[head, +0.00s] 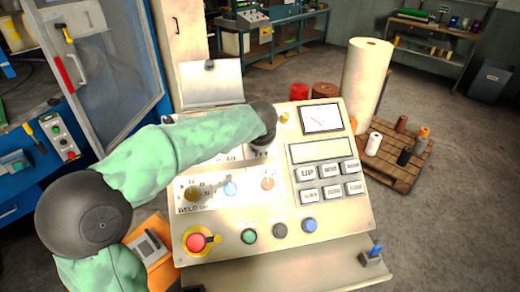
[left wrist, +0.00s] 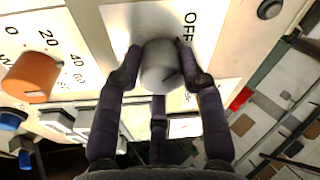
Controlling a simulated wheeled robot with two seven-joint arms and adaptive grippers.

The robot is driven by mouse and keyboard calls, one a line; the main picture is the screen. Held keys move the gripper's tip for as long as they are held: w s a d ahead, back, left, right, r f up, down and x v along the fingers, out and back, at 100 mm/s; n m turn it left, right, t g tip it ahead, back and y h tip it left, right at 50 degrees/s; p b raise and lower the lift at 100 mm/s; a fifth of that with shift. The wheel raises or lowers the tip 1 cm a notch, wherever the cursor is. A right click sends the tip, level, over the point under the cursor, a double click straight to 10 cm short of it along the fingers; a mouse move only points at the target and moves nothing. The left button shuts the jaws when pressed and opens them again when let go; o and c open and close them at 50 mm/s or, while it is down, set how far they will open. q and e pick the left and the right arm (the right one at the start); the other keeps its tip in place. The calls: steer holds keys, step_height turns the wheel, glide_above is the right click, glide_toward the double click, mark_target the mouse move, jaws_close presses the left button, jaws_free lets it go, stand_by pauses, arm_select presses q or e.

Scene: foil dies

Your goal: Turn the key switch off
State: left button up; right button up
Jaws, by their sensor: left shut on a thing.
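In the left wrist view, a grey round key switch (left wrist: 158,68) sits on a white label plate on the panel. The word OFF is printed beside it at the upper right. A dark mark on the knob's face points toward the lower right of the picture. My left gripper (left wrist: 160,60) is shut on the key switch, with dark fingers on both sides of it. In the head view my left arm reaches from the left across the sloped control panel (head: 220,245) and hides the switch and most of the gripper. My right gripper is not in view.
An orange dial (left wrist: 32,75) with a number scale is left of the switch in the wrist view. The panel also carries a red button (head: 196,242), a green button (head: 249,236), a blue button (head: 310,225) and a gauge (head: 322,118). A pallet (head: 400,175) with spools stands right.

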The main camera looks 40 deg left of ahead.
arm_select(q)
steer(key=shift+w+r+n+b, duration=0.1)
steer(key=shift+n+b, duration=0.3)
steer(key=shift+b, duration=0.05)
steer(key=shift+r, duration=0.1)
steer(key=o, duration=1.1)
steer(key=shift+w, duration=0.15)
steer(key=v, duration=1.2)
steer(key=shift+d, duration=0.1)
